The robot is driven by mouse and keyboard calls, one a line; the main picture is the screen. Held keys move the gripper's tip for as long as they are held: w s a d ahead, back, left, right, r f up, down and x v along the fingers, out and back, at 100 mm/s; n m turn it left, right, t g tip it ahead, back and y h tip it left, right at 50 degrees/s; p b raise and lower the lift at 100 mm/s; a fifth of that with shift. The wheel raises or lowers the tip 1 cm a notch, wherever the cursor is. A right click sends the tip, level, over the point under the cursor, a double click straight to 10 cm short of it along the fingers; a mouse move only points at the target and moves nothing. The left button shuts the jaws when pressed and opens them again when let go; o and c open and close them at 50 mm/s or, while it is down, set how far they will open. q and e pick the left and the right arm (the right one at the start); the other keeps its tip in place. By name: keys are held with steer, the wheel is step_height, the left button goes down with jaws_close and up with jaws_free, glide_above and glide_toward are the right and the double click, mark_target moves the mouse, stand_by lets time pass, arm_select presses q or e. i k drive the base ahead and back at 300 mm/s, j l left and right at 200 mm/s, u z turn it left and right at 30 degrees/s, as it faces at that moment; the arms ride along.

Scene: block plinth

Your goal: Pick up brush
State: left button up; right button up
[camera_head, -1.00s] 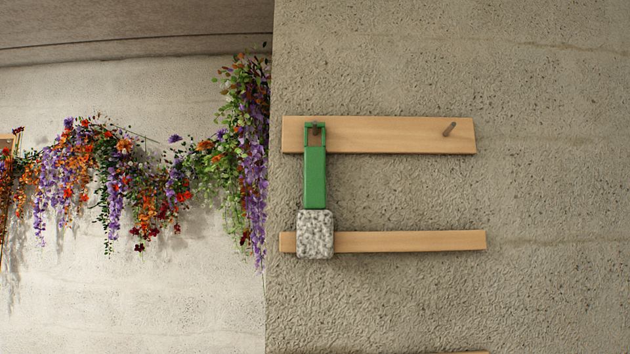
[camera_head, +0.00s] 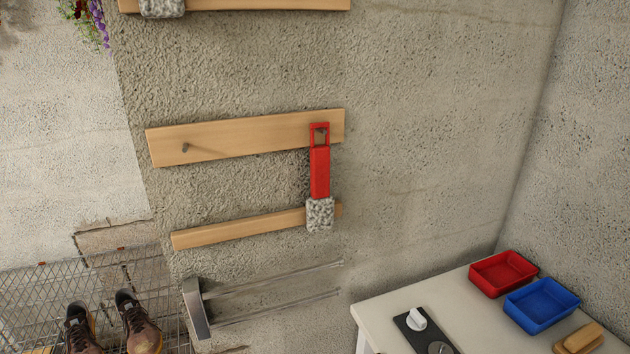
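A brush-like tool with a red handle (camera_head: 319,170) hangs upright on the wall. The loop at its top is around a peg on the upper wooden board (camera_head: 235,139). Its speckled grey-white head (camera_head: 320,213) lies in front of the right end of the lower board (camera_head: 240,228). A wooden block-shaped object (camera_head: 582,337), possibly also a brush, lies on the white table at the bottom right and is partly cut off. Another speckled head (camera_head: 162,8) shows at the top edge, the rest of it out of frame. Neither of my grippers is in view.
The white table (camera_head: 385,308) holds a red tray (camera_head: 503,272), a blue tray (camera_head: 542,304) and a dark plate with a white knob (camera_head: 417,319). A metal rail fixture (camera_head: 197,308) is below the boards. Shoes (camera_head: 138,322) sit on a wire rack (camera_head: 35,290).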

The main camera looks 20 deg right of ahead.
mark_target(320, 207)
steer(key=i+j, duration=0.15)
steer(key=j, duration=0.15)
steer(key=i+j, duration=0.1)
steer(key=j, duration=0.25)
steer(key=i+j, duration=0.15)
steer(key=j, duration=0.15)
steer(key=i+j, duration=0.15)
steer(key=j, duration=0.15)
steer(key=j+z, duration=0.15)
steer(key=z, duration=0.25)
steer(key=i+j+z, duration=0.1)
steer(key=z, duration=0.35)
steer(key=j+z, duration=0.25)
steer(key=z, duration=0.15)
